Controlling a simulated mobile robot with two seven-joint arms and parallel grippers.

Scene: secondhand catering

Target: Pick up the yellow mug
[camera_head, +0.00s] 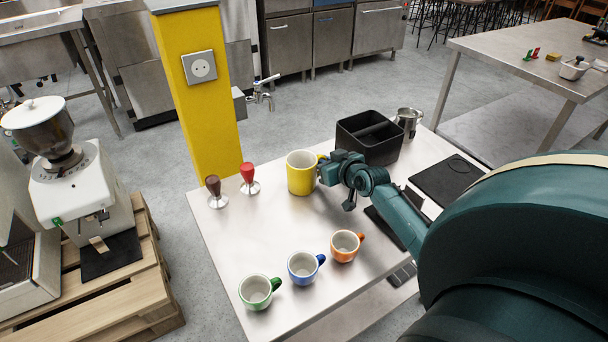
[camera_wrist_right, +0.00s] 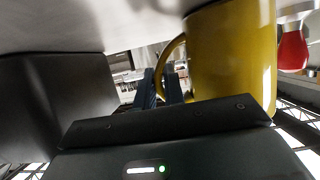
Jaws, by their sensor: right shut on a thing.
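The yellow mug (camera_head: 301,176) stands upright near the back of the metal table (camera_head: 240,246), its handle side toward my right gripper (camera_head: 327,170). In the right wrist view, the mug (camera_wrist_right: 232,55) fills the right side and appears upside down. There, the fingers of my right gripper (camera_wrist_right: 164,88) are closed together at the mug's yellow handle, which is partly hidden behind them. I see no clear gap between the mug and the table. My left gripper is not in view.
A black divided bin (camera_head: 370,138) stands close behind my right gripper. Red (camera_head: 249,178) and brown (camera_head: 214,190) tampers stand left of the mug. Green (camera_head: 257,292), blue (camera_head: 304,267) and orange-handled (camera_head: 346,246) cups stand in front. A steel pitcher (camera_head: 408,122) is at the back.

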